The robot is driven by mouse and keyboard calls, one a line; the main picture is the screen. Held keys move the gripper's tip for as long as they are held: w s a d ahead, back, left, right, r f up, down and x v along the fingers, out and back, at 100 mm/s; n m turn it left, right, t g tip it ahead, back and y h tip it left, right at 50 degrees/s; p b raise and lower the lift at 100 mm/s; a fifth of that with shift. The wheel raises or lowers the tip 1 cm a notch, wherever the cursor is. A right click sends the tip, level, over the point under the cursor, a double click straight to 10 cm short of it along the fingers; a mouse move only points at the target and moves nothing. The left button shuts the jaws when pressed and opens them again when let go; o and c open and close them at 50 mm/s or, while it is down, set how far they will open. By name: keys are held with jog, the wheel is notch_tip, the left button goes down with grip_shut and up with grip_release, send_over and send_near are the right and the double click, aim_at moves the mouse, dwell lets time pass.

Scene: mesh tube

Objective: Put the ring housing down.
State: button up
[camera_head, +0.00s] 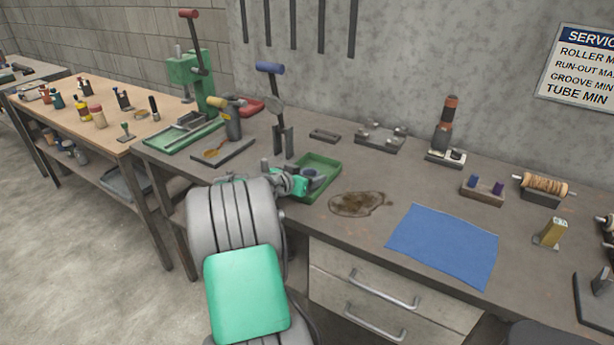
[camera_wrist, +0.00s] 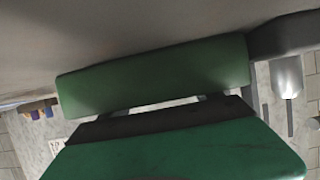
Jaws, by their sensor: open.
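A green tray (camera_head: 329,179) sits on the workbench near its front edge. A round grey-blue piece, which looks like the ring housing (camera_head: 311,172), is in the tray beside my gripper. My gripper (camera_head: 301,182) is open at the tray's left side, low and close to the piece. Its fingers are small and partly hidden by my arm in the head view, so I cannot tell whether they touch the piece. The wrist view is filled by green and dark shapes at close range, and the ring housing cannot be made out there.
A blue cloth (camera_head: 444,245) lies to the right, past a brown stain (camera_head: 358,203). Behind the tray stands a press with a blue-handled lever (camera_head: 270,70). A small block with dark plugs (camera_head: 483,190) is farther right.

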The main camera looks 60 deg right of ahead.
jog(key=shift+r+p, duration=0.3)
jog(key=b+v, duration=0.1)
jog(key=v, duration=1.1)
jog(key=w+a+f+n+t+y, duration=0.2)
jog(key=w+a+n+y, duration=0.15)
jog(key=a, duration=0.65)
jog(key=w+a+f+n+t+y, duration=0.15)
jog(key=w+a+n, duration=0.25)
jog(key=a, duration=0.5)
jog(key=w+a+f+n+t+y, duration=0.2)
jog(key=w+a+f+n+y, duration=0.15)
jog(key=a, duration=0.65)
jog(key=s+a+f+n+g+y, duration=0.1)
jog(key=s+a+n, duration=0.3)
jog(key=a, duration=0.5)
jog(key=s+a+n+g+y, duration=0.1)
jog(key=s+a+n+y, duration=0.3)
jog(key=a, duration=0.6)
jog(key=shift+s+f, duration=0.35)
jog(key=shift+s, duration=0.15)
